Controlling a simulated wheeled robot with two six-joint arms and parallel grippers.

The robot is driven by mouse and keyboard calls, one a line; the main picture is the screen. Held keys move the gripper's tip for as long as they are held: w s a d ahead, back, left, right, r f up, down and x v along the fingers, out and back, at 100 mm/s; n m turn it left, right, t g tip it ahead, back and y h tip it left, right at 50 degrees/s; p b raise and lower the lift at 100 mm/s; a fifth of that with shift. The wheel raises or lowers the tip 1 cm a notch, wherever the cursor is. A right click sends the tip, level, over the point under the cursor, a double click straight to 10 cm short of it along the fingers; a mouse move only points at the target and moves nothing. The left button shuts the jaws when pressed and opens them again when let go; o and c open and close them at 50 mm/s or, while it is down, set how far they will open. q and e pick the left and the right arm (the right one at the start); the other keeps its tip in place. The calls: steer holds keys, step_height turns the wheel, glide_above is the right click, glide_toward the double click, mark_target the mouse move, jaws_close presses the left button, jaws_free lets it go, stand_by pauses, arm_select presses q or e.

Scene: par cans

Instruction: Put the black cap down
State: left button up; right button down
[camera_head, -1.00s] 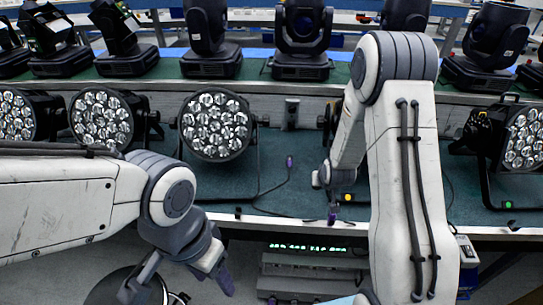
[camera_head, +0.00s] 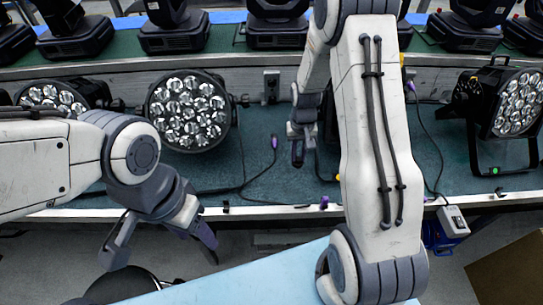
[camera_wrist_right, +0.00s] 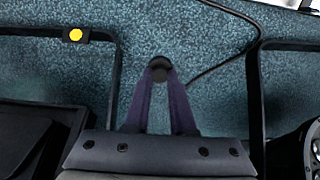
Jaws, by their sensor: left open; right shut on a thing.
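The black cap (camera_wrist_right: 160,68) is small and round in the right wrist view. It sits between the purple fingertips of my right gripper (camera_wrist_right: 160,82), which is shut on it above the teal surface. Whether the cap touches that surface I cannot tell. My left gripper (camera_head: 160,243) is open and empty, in front of the shelf at the lower left.
A par can (camera_head: 187,112) stands on the shelf left of my right gripper; another (camera_head: 518,105) stands at the right. A cable with a purple plug (camera_head: 274,143) lies between. A pale blue surface (camera_head: 250,280) is in front.

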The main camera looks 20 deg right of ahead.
steer(key=w+a+f, duration=0.2)
steer(key=w+a+f+p, duration=0.1)
steer(key=w+a+f, duration=0.1)
steer(key=shift+w+a, duration=0.15)
steer(key=shift+w, duration=0.1)
step_height(320, 180, down, 3)
steer(key=shift+f+p, duration=0.15)
steer(key=shift+p, duration=0.35)
steer(key=shift+f, duration=0.45)
steer(key=shift+a+f, duration=0.1)
steer(key=c, duration=0.8)
jaws_free()
steer(key=shift+o, duration=0.2)
